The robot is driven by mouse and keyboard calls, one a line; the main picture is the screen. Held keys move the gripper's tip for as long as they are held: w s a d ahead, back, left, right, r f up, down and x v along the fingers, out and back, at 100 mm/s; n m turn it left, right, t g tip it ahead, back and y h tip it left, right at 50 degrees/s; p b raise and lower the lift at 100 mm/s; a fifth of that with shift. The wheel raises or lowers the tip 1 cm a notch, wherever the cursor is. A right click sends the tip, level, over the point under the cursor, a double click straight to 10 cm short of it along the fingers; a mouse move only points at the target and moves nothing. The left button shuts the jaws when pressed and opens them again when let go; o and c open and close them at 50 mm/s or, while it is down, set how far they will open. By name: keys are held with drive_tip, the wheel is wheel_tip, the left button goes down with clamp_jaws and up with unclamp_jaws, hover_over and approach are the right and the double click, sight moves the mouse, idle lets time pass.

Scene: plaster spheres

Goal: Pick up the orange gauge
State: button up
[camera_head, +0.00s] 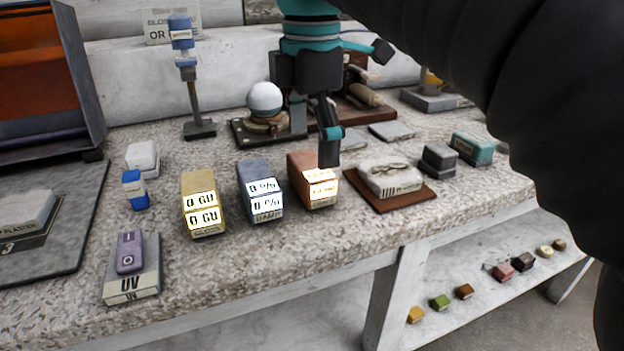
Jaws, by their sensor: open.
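The orange gauge (313,180) is a small reddish-brown block with a bright orange-lit display on its front. It stands upright on the speckled bench, right of the blue-grey gauge (255,178). My gripper (352,106), black and teal, is open above and behind the orange gauge. One dark finger reaches down beside the gauge's right rear top edge and overlaps it in the picture. Another finger sticks out to the upper right. I cannot tell whether the near finger touches the gauge. Nothing shows between the fingers.
A yellow gauge (202,205) stands farther left. A plaster piece on a brown board (390,184) lies close to the right. A white sphere (264,98) on a stand is behind. A purple UV device (130,252) lies front left. Bare bench lies in front of the gauges.

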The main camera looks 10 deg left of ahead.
sight(311, 164)
drive_tip(key=shift+s+f+b, duration=0.15)
drive_tip(key=shift+f+b, duration=0.4)
drive_tip(key=shift+f, duration=2.2)
drive_tip(key=c, duration=0.9)
